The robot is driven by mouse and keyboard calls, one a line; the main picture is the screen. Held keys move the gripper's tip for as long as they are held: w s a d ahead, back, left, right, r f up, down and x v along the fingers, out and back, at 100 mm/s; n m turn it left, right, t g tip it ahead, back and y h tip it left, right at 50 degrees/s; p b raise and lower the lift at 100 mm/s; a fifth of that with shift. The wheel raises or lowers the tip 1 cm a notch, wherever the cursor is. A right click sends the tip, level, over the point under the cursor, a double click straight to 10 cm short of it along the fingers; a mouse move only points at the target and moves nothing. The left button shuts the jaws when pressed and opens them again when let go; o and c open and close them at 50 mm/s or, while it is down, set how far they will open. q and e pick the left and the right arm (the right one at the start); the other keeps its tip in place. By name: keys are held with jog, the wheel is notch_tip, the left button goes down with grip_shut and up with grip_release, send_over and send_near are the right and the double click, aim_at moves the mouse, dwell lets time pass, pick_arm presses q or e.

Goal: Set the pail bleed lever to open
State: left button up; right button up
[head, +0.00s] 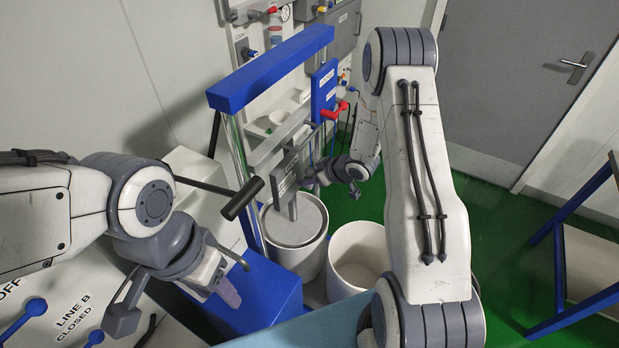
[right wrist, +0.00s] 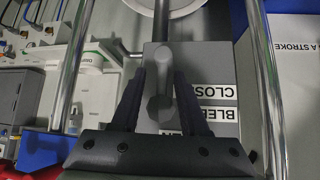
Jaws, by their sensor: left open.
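My right gripper (right wrist: 160,75) is open, with one dark finger on each side of the lever and a narrow gap showing. In the head view my right gripper (head: 308,177) is at the grey block by the pail, and the lever is hidden. My left gripper (head: 182,292) is open and empty at the lower left.
A grey-lidded white pail (head: 296,232) stands under a blue-topped frame (head: 270,68); an open white bucket (head: 358,255) is beside it. A black-gripped handle (head: 243,198) projects left of the frame. A blue-legged stand (head: 560,270) is at right. Green floor lies clear before the door.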

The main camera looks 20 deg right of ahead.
jog(key=shift+s, duration=0.1)
jog(key=shift+s+d+r, duration=0.15)
jog(key=shift+s+r, duration=0.05)
jog(key=shift+r, duration=0.05)
jog(key=b+v, duration=0.1)
jog(key=v, duration=0.8)
jog(key=shift+s+r+b, duration=0.2)
jog(key=shift+r+b, duration=0.05)
jog(key=shift+b, duration=0.1)
